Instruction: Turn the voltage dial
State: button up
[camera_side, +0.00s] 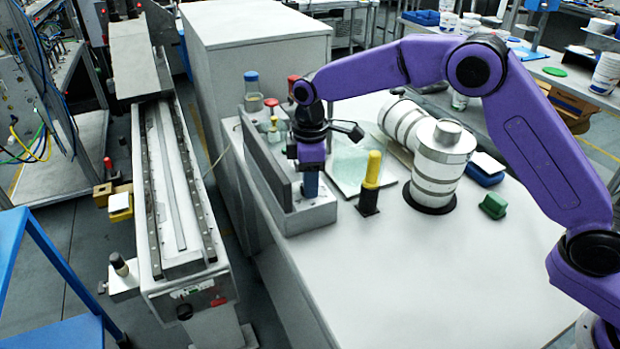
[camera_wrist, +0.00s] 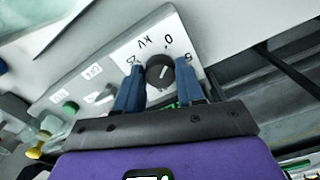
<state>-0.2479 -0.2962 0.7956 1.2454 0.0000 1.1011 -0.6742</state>
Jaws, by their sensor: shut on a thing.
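The voltage dial (camera_wrist: 159,73) is a round black knob with a white pointer line, on a pale panel marked "KV" and with numbers. The pointer slants toward the upper right in the wrist view. My gripper (camera_wrist: 160,88) has its two blue fingers on either side of the knob, shut on it. In the side view my gripper (camera_side: 310,190) points down onto the right end of the grey unit (camera_side: 308,218), and the dial is hidden there behind the fingers.
A yellow-topped black post (camera_side: 371,180) stands close right of my gripper. Farther right are a large white cylindrical device (camera_side: 437,165) and a green block (camera_side: 494,206). Bottles (camera_side: 252,90) stand behind the grey unit. The front of the white table (camera_side: 430,280) is clear.

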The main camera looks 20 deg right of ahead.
jog(key=shift+n, duration=0.8)
jog(key=o, duration=1)
jog(key=shift+r, duration=0.1)
notch_tip(320, 180, up, 17)
jog(key=shift+r, duration=0.15)
dwell(0.4)
